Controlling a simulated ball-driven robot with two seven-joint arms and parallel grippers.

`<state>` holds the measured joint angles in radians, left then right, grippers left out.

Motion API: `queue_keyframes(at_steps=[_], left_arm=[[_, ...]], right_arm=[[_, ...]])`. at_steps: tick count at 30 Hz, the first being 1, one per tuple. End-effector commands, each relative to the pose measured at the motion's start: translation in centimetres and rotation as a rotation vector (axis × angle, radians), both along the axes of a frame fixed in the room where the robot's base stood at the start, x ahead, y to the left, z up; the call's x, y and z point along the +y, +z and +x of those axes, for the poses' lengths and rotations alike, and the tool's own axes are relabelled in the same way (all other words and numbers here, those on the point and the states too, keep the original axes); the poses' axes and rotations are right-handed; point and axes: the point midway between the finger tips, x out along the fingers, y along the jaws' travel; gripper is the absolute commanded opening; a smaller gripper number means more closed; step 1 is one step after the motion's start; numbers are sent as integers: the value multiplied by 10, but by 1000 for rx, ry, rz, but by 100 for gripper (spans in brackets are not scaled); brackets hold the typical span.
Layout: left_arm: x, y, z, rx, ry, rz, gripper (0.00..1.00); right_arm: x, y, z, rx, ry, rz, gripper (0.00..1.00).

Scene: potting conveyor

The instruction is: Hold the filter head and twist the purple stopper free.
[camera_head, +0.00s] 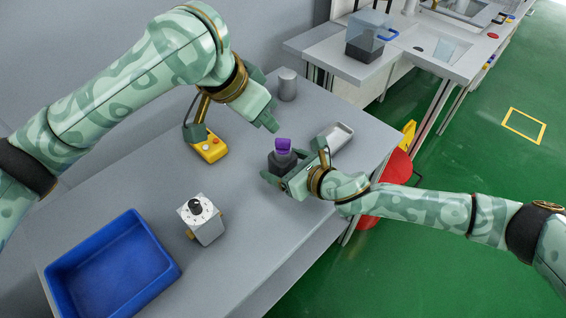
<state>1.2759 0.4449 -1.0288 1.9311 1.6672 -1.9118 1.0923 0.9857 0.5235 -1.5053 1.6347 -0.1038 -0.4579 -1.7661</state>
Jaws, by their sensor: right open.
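The purple stopper (283,145) sits upright on top of the dark filter head (282,161), which stands on the grey table. My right gripper (292,166) is open, its fingers low and close around the filter head. I cannot tell whether they touch it. The filter head's lower part is partly hidden by that gripper. My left gripper (232,131) is open and empty, to the left of and above the stopper.
The yellow control box (211,149), a grey cylinder (288,84) and a metal scoop-like tray (335,138) stand nearby. A white box with a black knob (206,222) and a blue bin (72,268) are at the front left. A red bin (398,167) stands beyond the table's right edge.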

Motion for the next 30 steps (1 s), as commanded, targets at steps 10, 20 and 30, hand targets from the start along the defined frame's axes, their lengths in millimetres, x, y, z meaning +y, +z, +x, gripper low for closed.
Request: queue_keyframes(at_steps=[10,20,30], left_arm=[[0,0,0,0,0,0,36],[0,1,0,-2,0,0,31],[3,10,42,115,-275,39,31]], right_arm=[[4,-2,4,0,-1,0,78],[4,-2,4,0,-1,0,21],[4,-2,4,-1,-1,0,21]])
